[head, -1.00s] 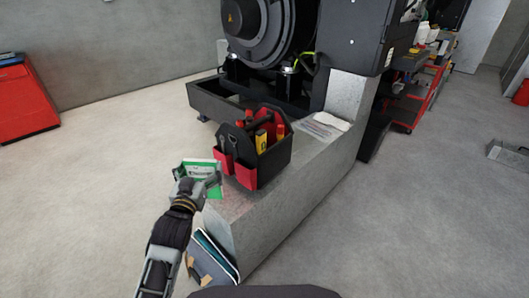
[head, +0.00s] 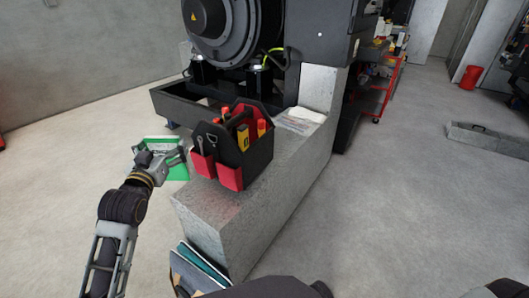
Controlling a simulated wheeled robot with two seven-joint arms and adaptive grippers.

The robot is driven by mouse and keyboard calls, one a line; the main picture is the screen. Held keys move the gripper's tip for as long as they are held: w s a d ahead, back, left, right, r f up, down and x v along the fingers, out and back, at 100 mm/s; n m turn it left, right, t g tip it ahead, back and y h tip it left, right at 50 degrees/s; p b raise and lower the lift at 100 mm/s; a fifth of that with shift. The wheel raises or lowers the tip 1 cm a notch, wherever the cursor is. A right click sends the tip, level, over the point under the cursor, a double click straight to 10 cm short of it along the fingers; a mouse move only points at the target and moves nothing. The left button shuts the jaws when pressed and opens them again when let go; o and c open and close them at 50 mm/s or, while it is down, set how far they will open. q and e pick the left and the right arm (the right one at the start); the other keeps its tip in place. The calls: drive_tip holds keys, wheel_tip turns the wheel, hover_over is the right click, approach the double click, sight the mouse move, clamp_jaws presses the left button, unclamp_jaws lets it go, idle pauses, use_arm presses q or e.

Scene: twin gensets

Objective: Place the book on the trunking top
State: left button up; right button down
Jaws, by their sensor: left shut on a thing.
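The book, a thin green item with a white panel (head: 177,172), is in my left gripper (head: 163,160) at the left in the head view. The gripper is shut on it and covers its middle. The trunking (head: 270,205) is a long grey speckled block with a flat top, running from the lower middle back to the machine. The book is left of the trunking's near end, apart from it in the picture; its height relative to the top is hard to tell. My right gripper is not in view.
A black and red tool bag (head: 233,150) with tools stands on the trunking top. Papers (head: 300,119) lie farther back on it. The near end of the top is bare. Folders (head: 200,268) lean at its foot. A large dark machine (head: 235,30) stands behind.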

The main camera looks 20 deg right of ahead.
use_arm(q)
drive_tip(key=w+d+f+m+g+h+b, duration=0.1)
drive_tip(key=w+d+f+m+h+b, duration=0.1)
drive_tip(key=w+d+f, duration=0.3)
wheel_tip(320, 180, down, 2)
drive_tip(key=shift+d+f+h+b, duration=0.15)
drive_tip(key=shift+d+h+b, duration=0.25)
drive_tip(key=shift+h, duration=0.2)
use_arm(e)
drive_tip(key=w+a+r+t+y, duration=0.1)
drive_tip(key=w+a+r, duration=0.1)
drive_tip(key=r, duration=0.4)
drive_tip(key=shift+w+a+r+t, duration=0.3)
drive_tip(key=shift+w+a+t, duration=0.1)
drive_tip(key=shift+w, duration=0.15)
use_arm(q)
wheel_tip(320, 180, down, 6)
drive_tip(key=b, duration=0.2)
drive_tip(key=shift+f+b, duration=0.15)
drive_tip(key=shift+b, duration=0.15)
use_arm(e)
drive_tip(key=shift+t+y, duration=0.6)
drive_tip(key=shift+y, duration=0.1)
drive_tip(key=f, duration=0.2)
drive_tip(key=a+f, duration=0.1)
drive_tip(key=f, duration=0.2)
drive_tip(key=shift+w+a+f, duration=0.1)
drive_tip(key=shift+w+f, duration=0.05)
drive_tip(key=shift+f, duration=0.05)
